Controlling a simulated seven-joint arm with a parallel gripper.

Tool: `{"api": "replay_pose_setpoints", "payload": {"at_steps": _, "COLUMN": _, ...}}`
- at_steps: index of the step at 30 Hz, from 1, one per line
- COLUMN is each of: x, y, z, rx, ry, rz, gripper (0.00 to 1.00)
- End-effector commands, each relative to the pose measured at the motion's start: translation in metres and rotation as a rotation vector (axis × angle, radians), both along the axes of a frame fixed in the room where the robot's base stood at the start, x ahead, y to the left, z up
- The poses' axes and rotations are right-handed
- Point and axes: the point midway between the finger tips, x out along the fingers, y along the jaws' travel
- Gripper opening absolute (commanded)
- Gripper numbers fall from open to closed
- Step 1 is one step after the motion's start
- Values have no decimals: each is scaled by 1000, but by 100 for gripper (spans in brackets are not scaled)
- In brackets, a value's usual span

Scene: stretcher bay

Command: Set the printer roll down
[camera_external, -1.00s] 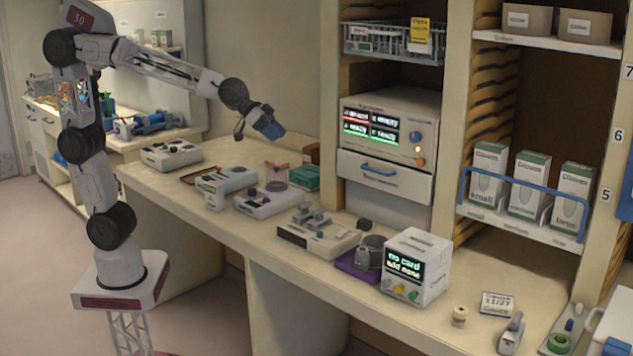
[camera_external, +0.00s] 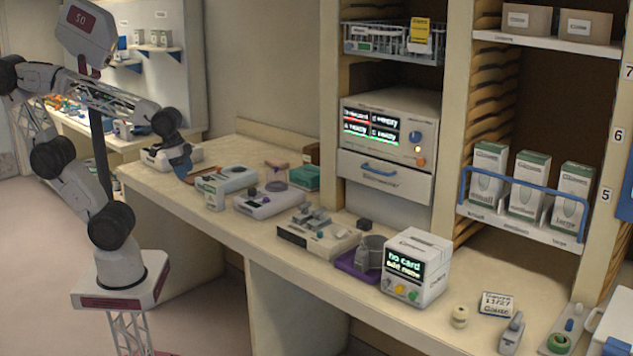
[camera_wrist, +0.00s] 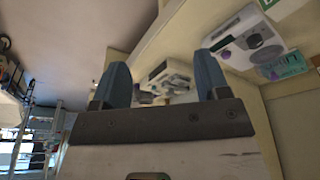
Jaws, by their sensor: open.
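My gripper (camera_external: 181,166) is over the far left end of the counter in the external view, in front of a white device (camera_external: 158,156). Its two blue fingers (camera_wrist: 160,84) stand apart in the wrist view, open with nothing between them. A small cream roll (camera_external: 460,317), which looks like the printer roll, stands on the counter's near right part, far from my gripper. It shows no contact with anything but the counter. I cannot make it out in the wrist view.
Several white devices line the counter, including a console (camera_external: 318,234) and a "no card" box (camera_external: 416,266). A purple tray (camera_external: 347,262) lies beside that box. A date sign (camera_external: 497,304) stands right of the roll. Bare counter lies around the roll.

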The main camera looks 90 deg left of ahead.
Motion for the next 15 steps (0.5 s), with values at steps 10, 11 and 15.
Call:
{"api": "replay_pose_setpoints", "payload": {"at_steps": 10, "x": -20, "y": 6, "z": -11, "rx": 20, "ry": 36, "rz": 16, "gripper": 68}}
{"api": "replay_pose_setpoints", "payload": {"at_steps": 11, "x": -20, "y": 6, "z": -11, "rx": 20, "ry": 36, "rz": 16, "gripper": 68}}
{"api": "replay_pose_setpoints", "payload": {"at_steps": 15, "x": -20, "y": 6, "z": -11, "rx": 19, "ry": 35, "rz": 14, "gripper": 73}}
